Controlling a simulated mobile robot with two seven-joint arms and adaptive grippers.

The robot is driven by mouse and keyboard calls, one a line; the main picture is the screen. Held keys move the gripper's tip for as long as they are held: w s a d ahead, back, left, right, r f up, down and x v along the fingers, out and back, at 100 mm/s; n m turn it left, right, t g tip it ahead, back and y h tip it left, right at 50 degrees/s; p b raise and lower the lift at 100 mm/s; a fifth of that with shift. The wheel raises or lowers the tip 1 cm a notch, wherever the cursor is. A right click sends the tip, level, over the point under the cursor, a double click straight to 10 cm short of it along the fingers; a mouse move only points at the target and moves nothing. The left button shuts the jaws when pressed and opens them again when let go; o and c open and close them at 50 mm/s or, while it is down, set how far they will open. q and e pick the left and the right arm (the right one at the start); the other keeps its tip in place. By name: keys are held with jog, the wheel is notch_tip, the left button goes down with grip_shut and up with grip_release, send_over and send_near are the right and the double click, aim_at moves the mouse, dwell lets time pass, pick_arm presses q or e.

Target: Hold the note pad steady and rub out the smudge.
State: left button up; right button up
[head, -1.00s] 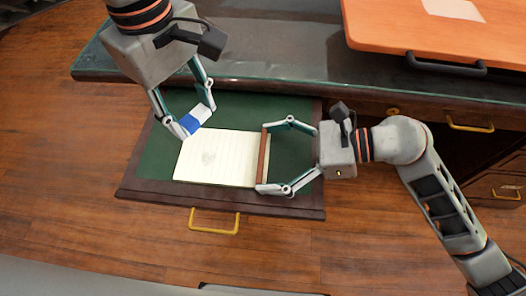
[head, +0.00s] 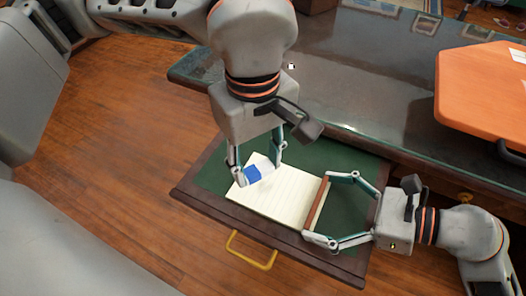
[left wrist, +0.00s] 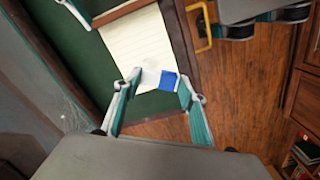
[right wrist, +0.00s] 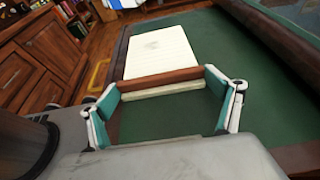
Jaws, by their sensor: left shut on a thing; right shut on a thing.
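The note pad (head: 283,200) is a cream lined pad with a brown binding, lying flat on green lining. My right gripper (head: 317,207) is shut on the pad at its bound end, one finger at each side; this also shows in the right wrist view (right wrist: 163,84). My left gripper (head: 257,173) is shut on a blue and white eraser (head: 252,174) over the pad's far left end. Whether the eraser touches the paper I cannot tell. The grey smudge (right wrist: 152,45) shows faintly in the right wrist view; in the head view the left gripper and eraser largely cover that area.
The pad lies in an open drawer (head: 190,190) with a dark wooden rim and yellow handle (head: 252,252). The desk top (head: 350,85) is behind it. An orange board (head: 485,95) with a black handle lies at the right.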

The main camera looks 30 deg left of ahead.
aim_at(266, 181)
pick_arm(q)
jog(key=shift+s+f, duration=0.2)
jog(key=shift+f, duration=2.9)
jog(key=shift+f, duration=1.05)
jog(key=shift+w, duration=0.1)
jog(key=shift+w+r, duration=0.15)
jog(key=shift+w, duration=1.75)
